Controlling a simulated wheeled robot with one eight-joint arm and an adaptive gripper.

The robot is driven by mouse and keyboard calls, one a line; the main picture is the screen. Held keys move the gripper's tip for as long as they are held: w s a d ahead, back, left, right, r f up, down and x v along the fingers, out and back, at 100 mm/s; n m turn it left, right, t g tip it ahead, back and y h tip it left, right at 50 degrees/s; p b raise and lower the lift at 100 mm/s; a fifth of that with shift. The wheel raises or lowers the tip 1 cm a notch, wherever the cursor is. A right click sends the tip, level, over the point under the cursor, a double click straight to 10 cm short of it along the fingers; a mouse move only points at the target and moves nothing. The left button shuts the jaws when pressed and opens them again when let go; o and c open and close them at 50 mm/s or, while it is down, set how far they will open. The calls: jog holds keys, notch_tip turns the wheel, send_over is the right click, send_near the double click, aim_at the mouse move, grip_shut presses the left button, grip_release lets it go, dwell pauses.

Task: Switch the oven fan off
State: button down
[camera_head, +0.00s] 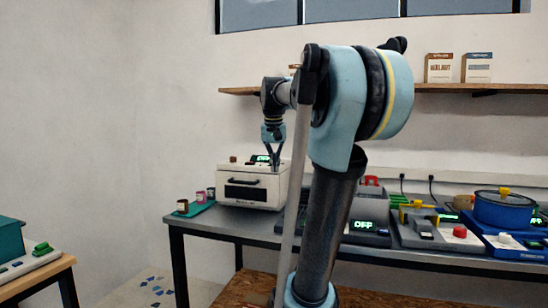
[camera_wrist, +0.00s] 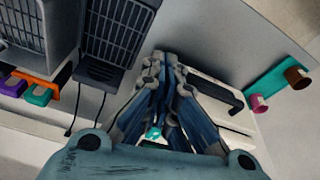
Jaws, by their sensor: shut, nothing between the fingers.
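The oven is a white box (camera_head: 250,190) with a dark front handle at the left end of the grey bench. In the wrist view my gripper (camera_wrist: 168,60) covers much of the white oven (camera_wrist: 232,118). A small teal-lit patch (camera_wrist: 153,133) shows between the finger links. I cannot make out the fan switch or its state.
A teal tray (camera_head: 197,208) with small cups lies left of the oven. A grey machine with an "OFF" display (camera_head: 363,225) stands to the right, then a blue pot (camera_head: 503,210). A shelf (camera_head: 440,88) runs above. My arm hides the bench's middle.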

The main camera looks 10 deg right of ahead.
jog(key=w+d+r+m, duration=0.2)
jog(key=w+r, duration=1.2)
jog(key=w, duration=0.2)
jog(key=shift+w+d+r+m+h, duration=0.25)
jog(key=shift+d+r+m+h, duration=0.05)
jog(key=shift+d+r, duration=0.1)
jog(key=shift+f, duration=0.1)
jog(key=x, duration=1.2)
jog(key=shift+s+a+f, duration=0.1)
jog(key=shift+s+f, duration=0.05)
jog(key=shift+f, duration=0.85)
jog(key=shift+f, duration=0.35)
jog(key=shift+r, duration=0.1)
jog(key=shift+s+a+r, duration=0.3)
jog(key=shift+s+r, duration=0.05)
jog(key=shift+s, duration=0.15)
